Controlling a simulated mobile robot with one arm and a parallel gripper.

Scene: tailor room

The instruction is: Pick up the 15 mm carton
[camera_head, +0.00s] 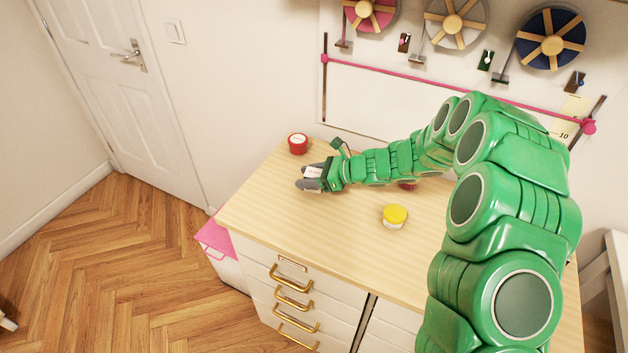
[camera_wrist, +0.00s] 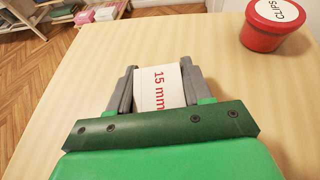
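The 15 mm carton (camera_wrist: 160,88) is a small white box with red "15 mm" lettering. In the wrist view it lies between the two grey fingers of my gripper (camera_wrist: 158,85), with a finger against each side and no clear gap. In the head view my gripper (camera_head: 312,178) is at the left part of the wooden worktop (camera_head: 262,200), with the white carton (camera_head: 314,171) between its dark fingers. I cannot tell whether the carton touches the worktop. Its lower end is hidden by the gripper.
A red tub (camera_head: 298,144) labelled "CLIPS" stands just behind the gripper; it also shows in the wrist view (camera_wrist: 272,26). A yellow-lidded tub (camera_head: 395,215) stands to the right. A red thing (camera_head: 407,186) is partly hidden under my arm. The worktop's front left is clear.

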